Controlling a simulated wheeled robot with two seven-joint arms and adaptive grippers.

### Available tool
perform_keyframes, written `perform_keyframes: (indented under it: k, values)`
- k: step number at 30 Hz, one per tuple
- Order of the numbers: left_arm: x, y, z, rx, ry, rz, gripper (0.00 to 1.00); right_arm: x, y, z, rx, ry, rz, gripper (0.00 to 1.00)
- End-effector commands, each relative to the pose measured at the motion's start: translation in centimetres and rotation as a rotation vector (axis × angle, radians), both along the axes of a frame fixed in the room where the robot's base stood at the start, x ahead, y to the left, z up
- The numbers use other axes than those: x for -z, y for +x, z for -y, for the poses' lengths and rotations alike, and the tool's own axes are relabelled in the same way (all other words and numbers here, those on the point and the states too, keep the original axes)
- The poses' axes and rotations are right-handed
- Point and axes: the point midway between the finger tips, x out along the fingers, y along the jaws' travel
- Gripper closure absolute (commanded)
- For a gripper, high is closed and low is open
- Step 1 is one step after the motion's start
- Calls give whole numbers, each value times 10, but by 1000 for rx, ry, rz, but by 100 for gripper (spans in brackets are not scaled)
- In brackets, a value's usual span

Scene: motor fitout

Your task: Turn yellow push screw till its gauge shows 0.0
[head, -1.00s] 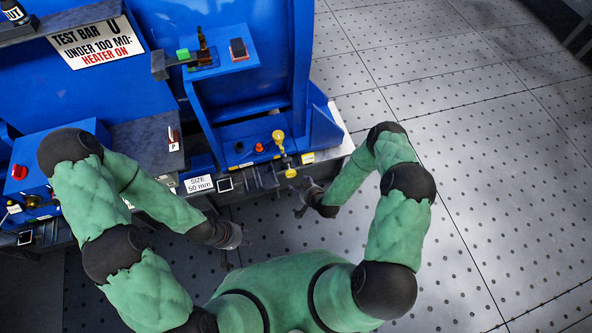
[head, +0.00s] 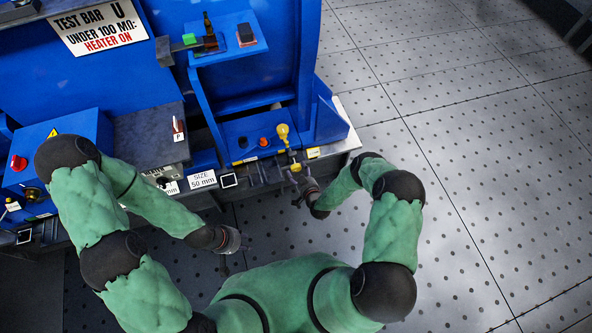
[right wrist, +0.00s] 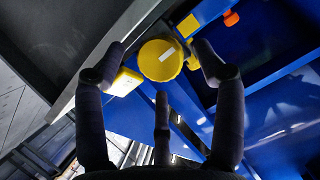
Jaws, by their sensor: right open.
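The yellow push screw (head: 295,168) is at the front edge of the blue machine in the head view. In the right wrist view its round yellow knob (right wrist: 160,60) faces me, with a white mark on it. My right gripper (head: 297,186) is at the screw; in the wrist view its open fingers (right wrist: 160,70) spread to either side of the knob. I cannot tell whether they touch it. My left gripper (head: 236,241) hangs in front of the bench, away from the screw; its fingers are too small to judge. No gauge reading is legible.
A yellow-topped part (head: 283,132) and an orange button (head: 264,142) stand behind the screw. A "SIZE 50 mm" label (head: 203,180) and a small dark square (head: 228,180) are on the bench front. Open floor (head: 470,200) lies to the right.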

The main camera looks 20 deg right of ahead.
Motion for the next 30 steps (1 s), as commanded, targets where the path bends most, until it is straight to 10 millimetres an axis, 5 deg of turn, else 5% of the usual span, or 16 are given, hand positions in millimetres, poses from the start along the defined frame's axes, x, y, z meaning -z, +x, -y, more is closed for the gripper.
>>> perform_keyframes:
  k: [9,19,25,30]
  values:
    - [16,0,0,0,0,0,61,14,31,-4,0,1,0,30]
    - [16,0,0,0,0,0,61,14,34,-4,0,1,-1,30]
    - [16,0,0,0,0,0,61,14,34,-4,0,1,-2,84]
    - [16,0,0,0,0,0,61,14,33,-5,-1,3,-2,84]
